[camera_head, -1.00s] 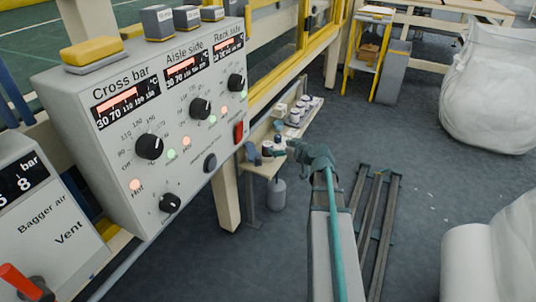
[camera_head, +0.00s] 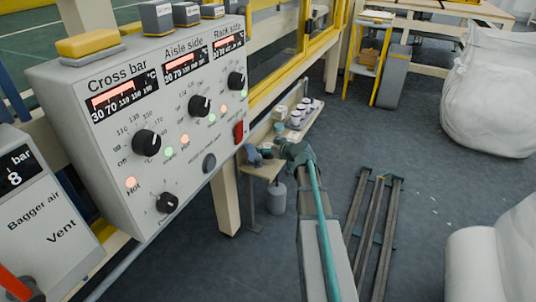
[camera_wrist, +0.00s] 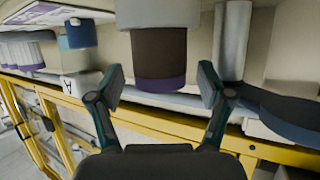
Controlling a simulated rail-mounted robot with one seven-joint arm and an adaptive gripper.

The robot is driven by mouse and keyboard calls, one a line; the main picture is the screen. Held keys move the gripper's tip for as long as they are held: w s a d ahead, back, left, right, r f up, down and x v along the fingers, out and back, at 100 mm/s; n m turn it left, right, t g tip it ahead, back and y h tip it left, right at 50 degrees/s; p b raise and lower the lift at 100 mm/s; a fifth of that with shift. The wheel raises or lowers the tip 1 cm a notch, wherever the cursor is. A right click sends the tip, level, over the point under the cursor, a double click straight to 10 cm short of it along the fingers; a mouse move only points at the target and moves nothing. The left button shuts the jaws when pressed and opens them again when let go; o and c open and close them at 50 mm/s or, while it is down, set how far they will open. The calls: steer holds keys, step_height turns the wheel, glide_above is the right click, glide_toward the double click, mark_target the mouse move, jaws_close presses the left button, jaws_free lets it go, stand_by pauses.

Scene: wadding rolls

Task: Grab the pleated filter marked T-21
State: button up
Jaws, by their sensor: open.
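My gripper (camera_wrist: 161,84) is open in the wrist view, its two fingers apart. A dark brown cylinder with a purple band (camera_wrist: 160,60) and a pale upper part shows between and beyond the fingers; I cannot tell whether it is touched. Pale ribbed cylinders (camera_wrist: 22,52) with purple parts stand at the left of that view. In the head view, white and purple cylinders (camera_head: 295,118) stand on the shelf beyond my gripper (camera_head: 256,157), which is small and partly hidden there. No T-21 marking is legible, so I cannot tell which one is the named filter.
A yellow rail (camera_wrist: 180,127) runs across that view. The control panel (camera_head: 150,120) fills the left of the head view; metal rails (camera_head: 375,225) lie on the floor.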

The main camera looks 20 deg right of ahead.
steer(key=shift+c, duration=0.2)
steer(key=c, duration=1.2)
steer(key=shift+c, duration=0.2)
steer(key=shift+r, duration=0.15)
